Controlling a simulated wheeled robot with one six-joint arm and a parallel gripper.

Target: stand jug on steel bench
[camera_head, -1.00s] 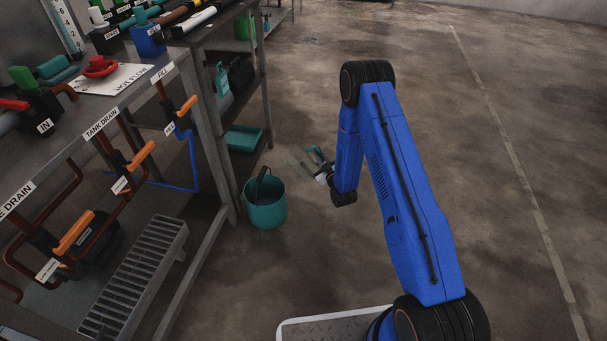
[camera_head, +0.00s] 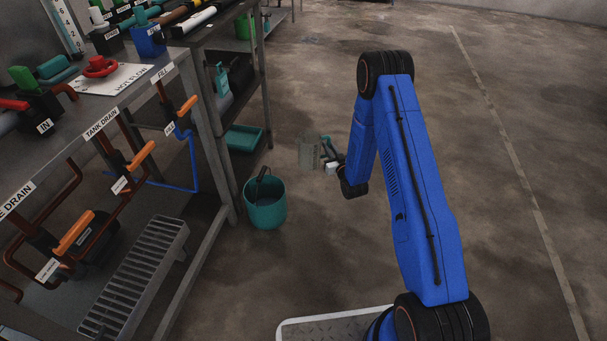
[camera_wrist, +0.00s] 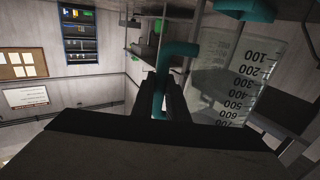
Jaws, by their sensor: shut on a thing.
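The clear jug (camera_head: 309,153) with a teal handle hangs above the floor, right of the teal bucket. In the wrist view the jug (camera_wrist: 245,85) shows black graduations, and its handle (camera_wrist: 160,90) passes between the fingers. My gripper (camera_head: 330,166) is shut on this handle; its fingers also show in the wrist view (camera_wrist: 160,100). A grey metal bench (camera_head: 76,124) stands at the left of the head view, away from the jug. I cannot tell whether it is the steel bench.
A teal bucket (camera_head: 265,210) stands on the floor by the bench legs. A second bench (camera_head: 213,30) behind holds several pipes, with a teal tray (camera_head: 243,138) low down. Orange-handled valves (camera_head: 75,232) stick out along the near bench front. Open floor lies to the right.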

